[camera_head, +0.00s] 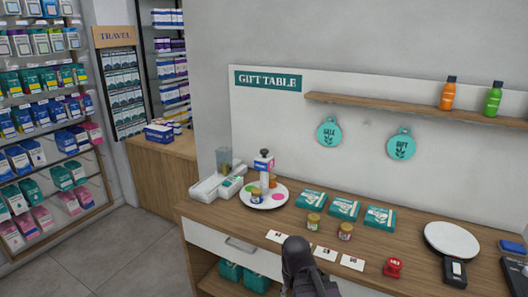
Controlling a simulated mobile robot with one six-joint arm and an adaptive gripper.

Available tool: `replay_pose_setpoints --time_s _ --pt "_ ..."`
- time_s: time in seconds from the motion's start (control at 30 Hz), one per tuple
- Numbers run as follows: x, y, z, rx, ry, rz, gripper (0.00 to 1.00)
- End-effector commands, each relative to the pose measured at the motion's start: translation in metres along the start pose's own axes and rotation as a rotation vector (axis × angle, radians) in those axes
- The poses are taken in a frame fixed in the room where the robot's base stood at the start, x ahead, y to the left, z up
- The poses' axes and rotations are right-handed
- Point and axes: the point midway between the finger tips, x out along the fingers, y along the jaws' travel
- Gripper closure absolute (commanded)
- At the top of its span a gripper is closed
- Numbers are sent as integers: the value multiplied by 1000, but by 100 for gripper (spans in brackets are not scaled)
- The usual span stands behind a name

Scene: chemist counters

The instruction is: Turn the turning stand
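A round white turning stand (277,202) is on the left part of the wooden gift table. Coloured round spots, pink and green among them, show on its top. A white pump bottle (264,170) with a dark top stands on it, with a small amber jar (256,194) in front. My gripper (306,282) is a dark shape at the bottom middle, in front of the table's front edge and apart from the stand. Its fingers cannot be made out, so I cannot tell whether it is open or shut.
White trays (207,187) stand close left of the stand. Teal boxes (345,208), small jars (314,221) and cards (325,253) lie to its right. A red stamp (393,267) and a white round plate (452,239) are farther right. Floor is free at the left.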

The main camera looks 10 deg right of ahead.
Motion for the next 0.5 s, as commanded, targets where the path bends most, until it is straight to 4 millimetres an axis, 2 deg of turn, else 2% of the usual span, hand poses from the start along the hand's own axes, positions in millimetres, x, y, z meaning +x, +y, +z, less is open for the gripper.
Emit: replay_pose_setpoints --time_s 0.03,0.1,0.13,0.27,0.33,0.47,0.5 --pt "0 0 0 0 0 0 31" --pt "0 0 -2 3 3 -3 10" --pt "0 -1 -3 7 6 -7 6" --pt "-1 -7 -17 43 35 -42 6" --pt "-2 -8 -31 84 64 -80 6" --pt "-7 -23 -71 204 142 -196 6" --pt "-10 -29 -86 254 169 -244 6"
